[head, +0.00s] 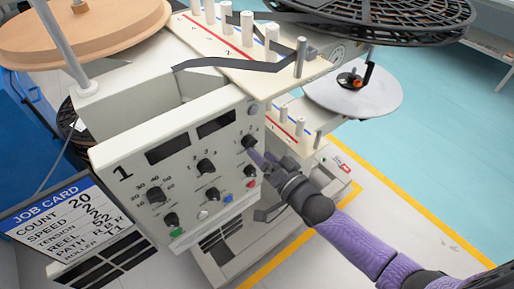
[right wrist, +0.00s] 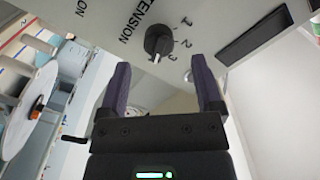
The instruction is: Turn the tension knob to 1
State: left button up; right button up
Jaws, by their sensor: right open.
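The tension knob (right wrist: 158,40) is a dark round knob on the light panel, under the word TENSION in the right wrist view. Its white mark points down in that picture, just left of the 3; the 1 and 2 are farther round to the right. In the head view the knob (head: 248,141) is at the panel's upper right. My right gripper (right wrist: 160,68) is open, with its purple fingers spread below the knob and apart from it. In the head view this gripper (head: 264,160) is close in front of the panel. My left gripper is not in view.
The panel (head: 135,157) carries several other knobs, dark displays and coloured buttons. A job card (head: 75,220) stands at the lower left. Pegs (head: 247,28) and a dark strap are above the panel. A black reel (head: 375,15) and a white disc (head: 375,95) are at the right.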

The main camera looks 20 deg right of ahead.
aim_at(250, 143)
jog(key=x, duration=0.4)
jog(key=shift+b, duration=0.35)
jog(key=shift+s+d, duration=0.1)
grip_shut()
